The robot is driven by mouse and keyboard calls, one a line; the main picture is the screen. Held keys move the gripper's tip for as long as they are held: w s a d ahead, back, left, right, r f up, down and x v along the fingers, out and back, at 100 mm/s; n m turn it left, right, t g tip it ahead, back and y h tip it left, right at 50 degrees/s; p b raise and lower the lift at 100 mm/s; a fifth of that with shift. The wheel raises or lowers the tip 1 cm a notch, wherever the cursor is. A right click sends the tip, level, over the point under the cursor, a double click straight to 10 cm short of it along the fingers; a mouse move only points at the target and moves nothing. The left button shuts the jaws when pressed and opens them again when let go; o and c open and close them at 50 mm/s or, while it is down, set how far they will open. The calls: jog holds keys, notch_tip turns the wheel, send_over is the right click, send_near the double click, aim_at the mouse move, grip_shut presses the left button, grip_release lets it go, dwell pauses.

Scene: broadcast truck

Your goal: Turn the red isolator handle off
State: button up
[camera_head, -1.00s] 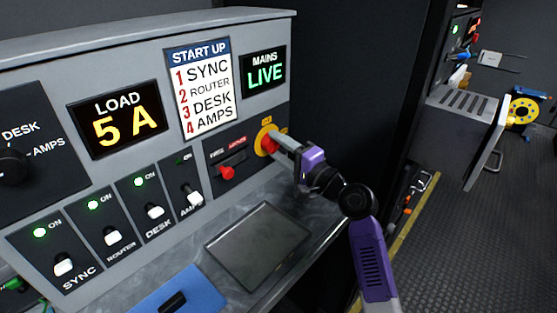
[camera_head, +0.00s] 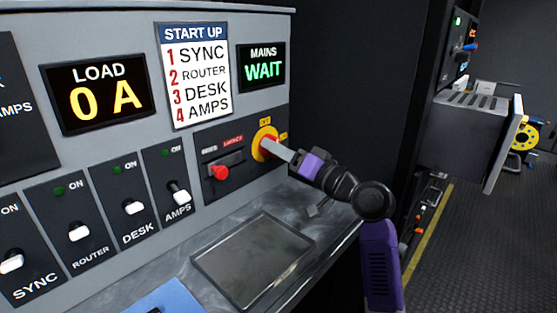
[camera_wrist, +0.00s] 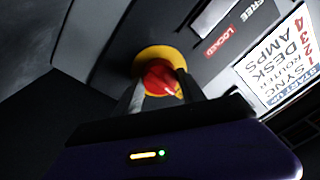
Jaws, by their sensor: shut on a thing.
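The red isolator handle (camera_head: 269,147) sits on a round yellow plate (camera_head: 259,143) at the right end of the grey panel. My gripper (camera_head: 276,149) reaches it from the right and is shut on the handle. In the wrist view the red handle (camera_wrist: 160,78) shows between my two fingers (camera_wrist: 162,92), with the yellow plate (camera_wrist: 149,56) behind it. The fingers partly cover the handle, so its exact angle is hard to tell. The mains display (camera_head: 262,66) reads WAIT, and the load display (camera_head: 101,91) reads 0 A.
A red lever (camera_head: 220,172) by a LOCKED label sits just left of the handle. Several breaker switches, one marked AMPS (camera_head: 178,193), line the panel with dark lamps. A grey tray (camera_head: 252,258) lies on the ledge below. A dark wall (camera_head: 345,90) stands right of the panel.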

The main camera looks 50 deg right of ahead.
jog(key=shift+n+b, duration=0.35)
jog(key=shift+n, duration=0.15)
jog(key=o, duration=1.4)
jog(key=shift+c, duration=0.2)
jog(key=s, duration=0.7)
jog(key=shift+s+d+f, duration=0.15)
jog(key=shift+s+f, duration=0.25)
jog(key=shift+f, duration=0.05)
